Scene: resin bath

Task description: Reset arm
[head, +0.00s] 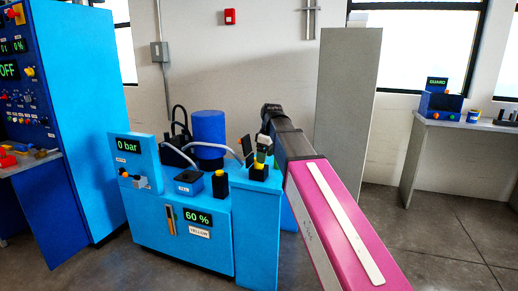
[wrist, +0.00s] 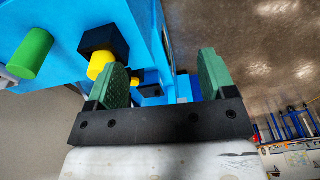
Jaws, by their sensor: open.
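My gripper (wrist: 166,85) shows in the wrist view with its two green pads wide apart and nothing between them. In the head view my pink and black arm reaches in from the lower right, and its far end is beside the right part of the blue machine (head: 180,238). The gripper's fingers are small and partly hidden there. A yellow knob on a black block (head: 259,172) is just by the gripper in the head view. In the wrist view a yellow knob (wrist: 101,64) is left of the left pad, apart from or partly behind it; I cannot tell if they touch.
The blue machine carries displays reading 0 bar (head: 129,145) and 60 % (head: 198,217), and a blue cylinder (head: 208,132). A tall blue cabinet (head: 85,100) stands left, a grey panel (head: 347,105) behind my arm, and a grey table (head: 470,124) right. Floor at right is clear.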

